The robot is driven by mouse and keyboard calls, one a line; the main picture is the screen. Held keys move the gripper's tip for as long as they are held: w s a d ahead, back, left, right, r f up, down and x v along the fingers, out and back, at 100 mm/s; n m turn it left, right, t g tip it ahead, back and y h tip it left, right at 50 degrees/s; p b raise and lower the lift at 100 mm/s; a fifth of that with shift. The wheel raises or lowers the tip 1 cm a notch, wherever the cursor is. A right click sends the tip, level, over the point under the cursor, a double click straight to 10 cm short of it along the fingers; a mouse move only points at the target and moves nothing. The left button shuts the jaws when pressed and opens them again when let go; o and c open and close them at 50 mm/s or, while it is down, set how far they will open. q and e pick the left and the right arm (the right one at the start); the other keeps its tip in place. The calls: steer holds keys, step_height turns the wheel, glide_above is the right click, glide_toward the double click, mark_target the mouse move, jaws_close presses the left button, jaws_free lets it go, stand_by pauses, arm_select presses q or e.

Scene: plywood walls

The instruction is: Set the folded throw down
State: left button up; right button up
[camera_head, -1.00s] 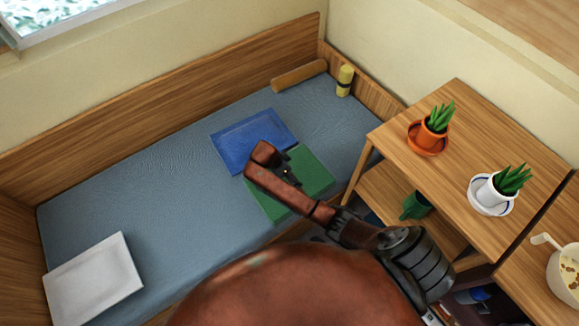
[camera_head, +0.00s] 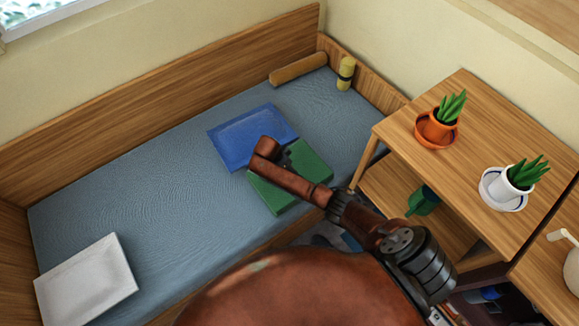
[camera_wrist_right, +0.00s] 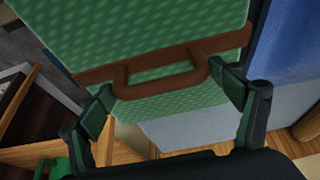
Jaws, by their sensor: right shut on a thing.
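The folded throw (camera_head: 316,168) is a flat green bundle over the near side of the bed, beside a blue folded cloth (camera_head: 240,140). In the right wrist view the throw (camera_wrist_right: 135,30) has a pale dotted pattern, a brown strap and a brown handle (camera_wrist_right: 165,75). My right gripper (camera_wrist_right: 165,98) is shut on that handle, with one finger at each side of it. In the head view my own brown arm covers part of the throw and most of the gripper. I cannot tell whether the throw touches the mattress. My left gripper is not in view.
The grey-blue mattress (camera_head: 150,200) is bare in the middle. A white pillow (camera_head: 88,280) lies at its left end. A brown roll (camera_head: 298,69) and a yellow bottle (camera_head: 346,74) are at the far end. A wooden shelf table (camera_head: 470,120) with two potted plants stands to the right.

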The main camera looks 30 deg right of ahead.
steer(key=shift+r, duration=0.15)
steer(key=o, duration=2)
steer(key=shift+f, duration=0.2)
steer(key=shift+r, duration=0.1)
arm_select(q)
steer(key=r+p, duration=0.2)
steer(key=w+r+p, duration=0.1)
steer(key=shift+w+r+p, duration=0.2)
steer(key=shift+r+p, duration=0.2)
arm_select(e)
steer(key=v, duration=1.2)
steer(key=shift+r, duration=0.1)
